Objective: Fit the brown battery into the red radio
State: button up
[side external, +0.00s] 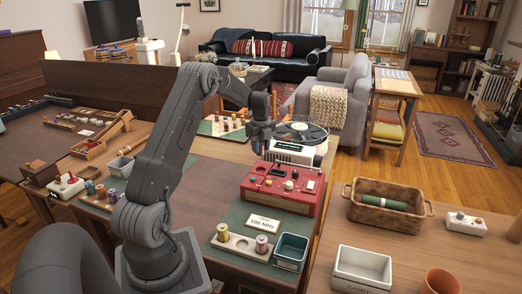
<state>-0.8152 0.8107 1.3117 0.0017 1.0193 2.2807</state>
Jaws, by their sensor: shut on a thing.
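The red radio (283,193) sits on a green mat on the brown table, its top face up with small knobs, dark slots and a pale dial. My gripper (259,158) is over the radio's back left part, pointing down. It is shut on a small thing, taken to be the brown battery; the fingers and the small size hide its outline. I cannot tell whether it touches the radio. A pale wooden holder (242,244) in front of the radio carries two striped batteries, one at left (223,232) and one at right (262,244).
A "100 MHz" card (262,221) and a green bin (291,251) stand in front of the radio. A white device with a round top (300,145) stands close behind it. A wicker basket (385,202) and a white caddy (362,269) are at right.

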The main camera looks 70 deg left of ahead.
send_over(260, 172)
jog(key=shift+w+a+f, duration=0.1)
jog(key=shift+f, duration=1.35)
jog(key=shift+w+f, duration=0.1)
jog(key=shift+f, duration=1.35)
jog(key=shift+f, duration=0.9)
jog(key=o, duration=1)
jog(key=shift+o, duration=0.2)
jog(key=shift+r, duration=3.75)
